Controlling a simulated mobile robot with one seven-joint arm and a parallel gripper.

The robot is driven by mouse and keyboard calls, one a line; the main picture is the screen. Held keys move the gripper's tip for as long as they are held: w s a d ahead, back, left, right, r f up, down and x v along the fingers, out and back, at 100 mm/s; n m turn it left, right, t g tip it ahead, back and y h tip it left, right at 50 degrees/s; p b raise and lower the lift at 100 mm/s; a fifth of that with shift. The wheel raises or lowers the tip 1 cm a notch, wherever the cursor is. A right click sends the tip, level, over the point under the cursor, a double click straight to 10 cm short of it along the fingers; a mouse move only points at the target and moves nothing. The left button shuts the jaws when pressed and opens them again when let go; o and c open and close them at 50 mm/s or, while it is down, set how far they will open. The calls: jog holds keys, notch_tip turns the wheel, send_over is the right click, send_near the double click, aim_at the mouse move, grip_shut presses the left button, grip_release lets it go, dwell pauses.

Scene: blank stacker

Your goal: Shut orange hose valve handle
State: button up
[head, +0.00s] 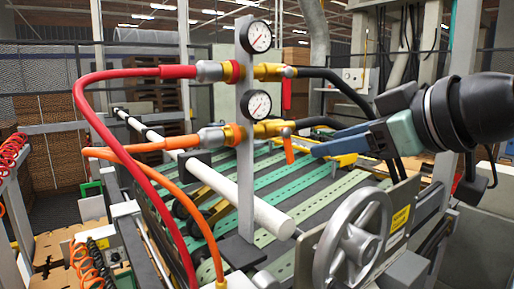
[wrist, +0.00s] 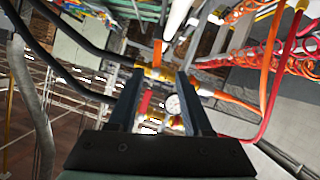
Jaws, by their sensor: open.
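The orange valve handle (head: 289,148) hangs down from the lower brass valve, crosswise to the line of the orange hose (head: 190,195). In the wrist view the orange handle (wrist: 157,52) shows beyond the fingertips, within the gap between them in the picture. My gripper (head: 318,149) reaches in from the right in the head view, its fingertips just right of the handle and apart from it. In the wrist view my gripper (wrist: 162,72) is open with nothing between its fingers. The far finger is mostly hidden in the head view.
A red valve handle (head: 286,95) hangs above the orange one, on the red hose (head: 120,135) line. Two gauges (head: 259,37) sit on a grey post (head: 245,180). Black hoses (head: 345,85) run right, close to my gripper. A grey handwheel (head: 352,240) stands below.

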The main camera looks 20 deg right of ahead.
aim_at(291, 153)
jog(key=p+x, duration=0.3)
jog(key=x, duration=0.3)
jog(key=p+x, duration=0.3)
jog(key=x, duration=0.2)
jog(key=shift+w+d, duration=0.15)
jog(key=shift+w, duration=0.3)
jog(key=shift+w+f, duration=0.3)
jog(key=shift+w, duration=0.05)
jog(key=shift+c, duration=0.2)
grip_shut()
